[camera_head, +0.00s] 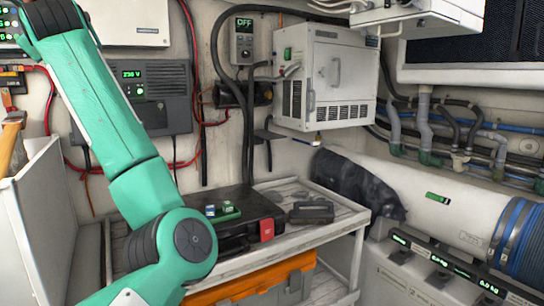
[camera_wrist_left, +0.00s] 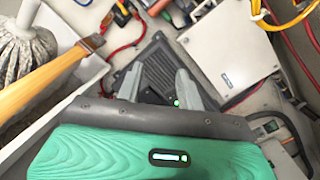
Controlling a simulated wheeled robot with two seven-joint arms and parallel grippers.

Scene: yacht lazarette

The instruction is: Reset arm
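My left arm, green with dark joints, crosses the left of the head view and rises to the top left corner; its gripper is not visible there. In the left wrist view, my left gripper (camera_wrist_left: 160,88) shows two grey fingers standing apart with nothing held between them. Behind the fingers is the dark grey wall unit (camera_wrist_left: 160,62), also in the head view (camera_head: 166,88) with a green "230 V" display. My right arm and gripper are not in view.
A grey slatted bench (camera_head: 335,215) holds a black case (camera_head: 243,228) and a small dark box (camera_head: 311,212). An orange box (camera_head: 240,286) sits below. A white wall cabinet (camera_head: 335,75) hangs above. A wooden handle (camera_wrist_left: 45,83) and mop head (camera_wrist_left: 22,62) are left of my gripper.

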